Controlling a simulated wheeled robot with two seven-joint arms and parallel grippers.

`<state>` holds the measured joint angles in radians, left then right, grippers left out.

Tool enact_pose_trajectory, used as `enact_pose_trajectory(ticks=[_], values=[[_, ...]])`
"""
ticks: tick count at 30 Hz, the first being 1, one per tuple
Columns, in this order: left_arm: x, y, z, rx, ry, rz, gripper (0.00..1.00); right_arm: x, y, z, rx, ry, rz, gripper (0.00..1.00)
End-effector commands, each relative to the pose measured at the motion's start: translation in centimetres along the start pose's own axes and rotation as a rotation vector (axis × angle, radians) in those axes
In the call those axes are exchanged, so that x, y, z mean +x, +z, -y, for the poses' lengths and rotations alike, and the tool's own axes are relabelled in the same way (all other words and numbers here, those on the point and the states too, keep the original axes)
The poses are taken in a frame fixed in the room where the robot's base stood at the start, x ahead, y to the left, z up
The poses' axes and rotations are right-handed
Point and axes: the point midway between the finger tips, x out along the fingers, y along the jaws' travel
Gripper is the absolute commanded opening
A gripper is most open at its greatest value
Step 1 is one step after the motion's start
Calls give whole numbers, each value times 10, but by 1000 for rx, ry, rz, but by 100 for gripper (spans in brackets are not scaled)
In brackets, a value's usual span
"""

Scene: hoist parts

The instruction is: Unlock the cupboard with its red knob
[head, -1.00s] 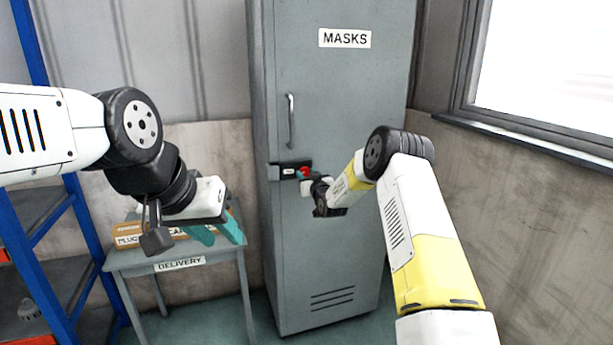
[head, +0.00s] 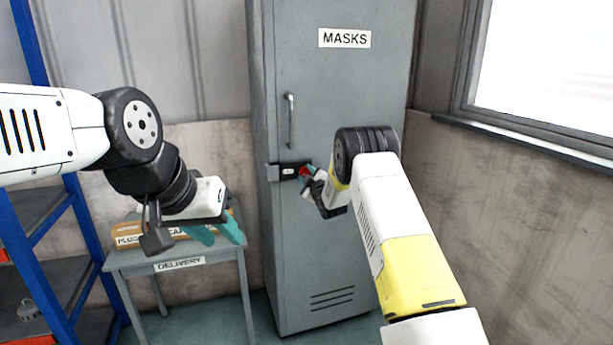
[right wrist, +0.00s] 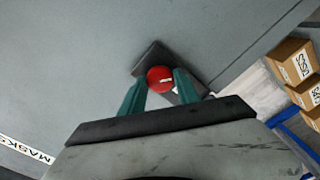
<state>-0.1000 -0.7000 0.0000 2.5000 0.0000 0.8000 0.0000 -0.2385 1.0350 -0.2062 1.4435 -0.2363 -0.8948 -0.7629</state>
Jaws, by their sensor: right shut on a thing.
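The grey cupboard (head: 340,240) with a MASKS label stands in the middle of the head view, its door shut. My right gripper (head: 309,175) is at the knob. In the right wrist view the red knob (right wrist: 160,79) has a pale mark and sits between the teal fingertips of my right gripper (right wrist: 160,84), which is shut on it. My left gripper (head: 217,236) hangs over the small table, fingers apart and empty.
The DELIVERY table (head: 181,264) stands left of the cupboard with a cardboard box (head: 128,236) on it. Blue shelving (head: 60,290) is at the far left. A window (head: 550,70) and wall are at the right. In the right wrist view, labelled boxes (right wrist: 291,62) show at right.

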Motion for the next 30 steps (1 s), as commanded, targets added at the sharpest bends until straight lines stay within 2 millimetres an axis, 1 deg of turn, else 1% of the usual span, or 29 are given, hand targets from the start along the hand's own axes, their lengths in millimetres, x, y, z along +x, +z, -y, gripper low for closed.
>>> enact_pose_trajectory(ticks=[6,15,24,30], values=[[0,0,0,0,0,0,36,0,-1,1,-206,-1,-2,0],[0,0,0,0,0,0,36,0,-1,1,-452,-1,-2,0],[0,0,0,0,0,0,36,0,0,1,-603,-1,-1,0],[0,0,0,0,0,0,36,0,-1,1,-645,-1,-2,0]])
